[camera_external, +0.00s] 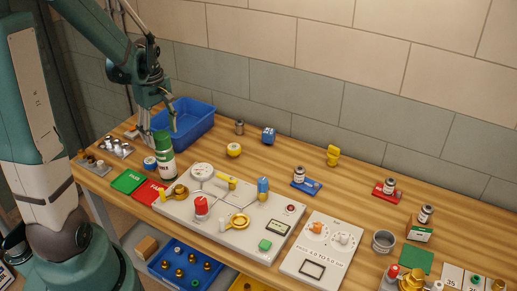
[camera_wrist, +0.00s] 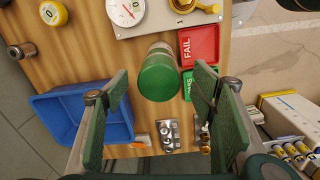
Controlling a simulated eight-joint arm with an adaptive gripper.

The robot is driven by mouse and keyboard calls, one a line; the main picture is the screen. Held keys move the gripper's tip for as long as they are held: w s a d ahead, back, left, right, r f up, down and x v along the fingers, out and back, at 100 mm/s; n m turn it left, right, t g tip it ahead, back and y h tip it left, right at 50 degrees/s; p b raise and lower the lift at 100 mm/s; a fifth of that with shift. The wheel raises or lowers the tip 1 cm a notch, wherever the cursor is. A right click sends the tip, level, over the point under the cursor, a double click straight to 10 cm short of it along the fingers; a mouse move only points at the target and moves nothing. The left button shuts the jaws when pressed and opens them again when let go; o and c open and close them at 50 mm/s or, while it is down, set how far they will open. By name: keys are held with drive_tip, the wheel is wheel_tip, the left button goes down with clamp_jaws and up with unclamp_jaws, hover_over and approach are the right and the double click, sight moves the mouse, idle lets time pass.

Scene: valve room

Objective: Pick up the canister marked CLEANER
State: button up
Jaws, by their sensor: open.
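A canister with a green cap and a white and green body (camera_external: 165,165) stands upright on the wooden table, left of the grey valve panel. Its label is too small to read. In the wrist view its green top (camera_wrist: 160,76) shows between my two fingers, slightly beyond their tips. My gripper (camera_external: 161,122) is open and empty, pointing down above and close to the canister. In the wrist view the green fingers (camera_wrist: 162,88) stand wide apart on either side of it. I cannot tell whether either finger touches it.
A blue bin (camera_external: 193,122) stands just behind the canister. The red FAIL pad (camera_wrist: 199,44) and green pad (camera_external: 128,181) lie beside it. The grey panel (camera_external: 230,213) with valves and a gauge (camera_wrist: 125,10) is close by. Small metal fittings (camera_external: 118,147) sit at the left table end.

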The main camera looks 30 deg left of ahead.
sight(164, 150)
drive_tip(key=shift+a+f, duration=0.3)
drive_tip(key=shift+f, duration=0.05)
drive_tip(key=shift+f, duration=0.1)
drive_tip(key=shift+f, duration=1.2)
drive_tip(key=shift+f, duration=0.1)
drive_tip(key=shift+w+f, duration=0.15)
drive_tip(key=shift+f, duration=2.35)
drive_tip(key=c, duration=1.2)
